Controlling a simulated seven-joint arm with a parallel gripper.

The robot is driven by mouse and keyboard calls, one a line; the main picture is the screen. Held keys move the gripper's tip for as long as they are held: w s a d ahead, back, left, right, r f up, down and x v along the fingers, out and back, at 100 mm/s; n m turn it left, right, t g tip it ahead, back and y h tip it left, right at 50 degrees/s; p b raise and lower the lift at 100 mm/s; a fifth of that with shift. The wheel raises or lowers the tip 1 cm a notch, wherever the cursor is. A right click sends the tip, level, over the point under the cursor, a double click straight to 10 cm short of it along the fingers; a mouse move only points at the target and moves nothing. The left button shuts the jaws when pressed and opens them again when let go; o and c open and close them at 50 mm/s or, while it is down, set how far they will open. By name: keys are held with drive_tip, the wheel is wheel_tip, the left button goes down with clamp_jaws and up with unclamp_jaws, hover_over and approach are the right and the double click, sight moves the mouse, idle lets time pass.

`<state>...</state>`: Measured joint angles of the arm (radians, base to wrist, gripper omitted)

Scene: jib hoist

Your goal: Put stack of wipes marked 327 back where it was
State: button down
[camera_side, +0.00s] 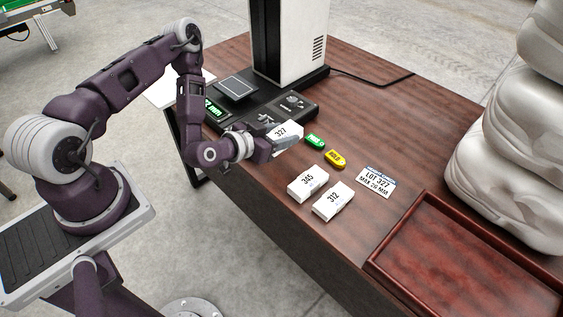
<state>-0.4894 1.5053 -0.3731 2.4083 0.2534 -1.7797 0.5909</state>
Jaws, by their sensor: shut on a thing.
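The stack of wipes marked 327 (287,132) is a white block with black digits. My gripper (272,142) is shut on it, at the front right corner of the black instrument base. Whether the stack touches the base or table is unclear. Two similar white stacks, marked 345 (307,184) and 312 (333,201), lie side by side on the brown table nearer its front edge. A white card reading LOT 327, MAX 20 MM (375,181) lies to their right.
A green tag (315,141) and a yellow tag (335,159) lie just right of the held stack. The instrument (290,40) stands behind, with a lit green display (214,108). An empty red-brown tray (470,265) is at right, near large white wrapped bundles (510,170).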

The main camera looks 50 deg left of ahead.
sight(282, 164)
wheel_tip(282, 164, down, 9)
drive_tip(key=shift+r, duration=0.1)
drive_tip(key=c, duration=0.7)
unclamp_jaws()
